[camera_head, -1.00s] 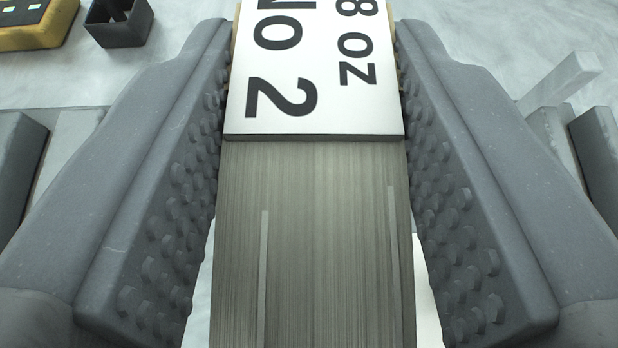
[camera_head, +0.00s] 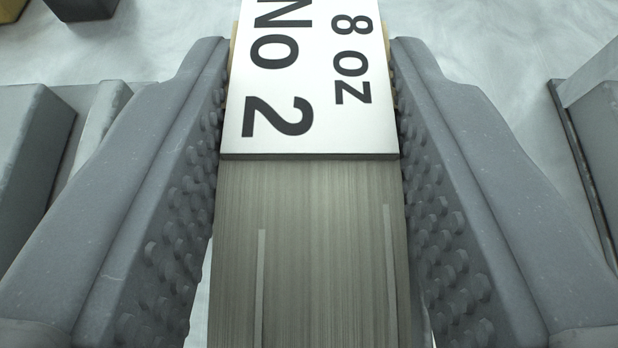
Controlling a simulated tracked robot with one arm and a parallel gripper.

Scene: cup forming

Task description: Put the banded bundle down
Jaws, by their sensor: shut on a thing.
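The banded bundle (camera_head: 308,245) is a thick stack with fine edge lines and a white label band (camera_head: 308,85) printed "No 2" and "8 oz". It lies between the two studded grey fingers of my gripper (camera_head: 313,100), which are shut on it near its far end. The bundle's near end runs out of the bottom of the picture. Its underside is hidden, so I cannot tell whether it touches anything below.
A dark open box (camera_head: 82,8) stands at the top left, beside part of a yellow thing (camera_head: 12,8). Grey blocks show at the left (camera_head: 35,140) and right (camera_head: 592,130) edges. The pale marbled surface (camera_head: 480,50) is clear at the upper right.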

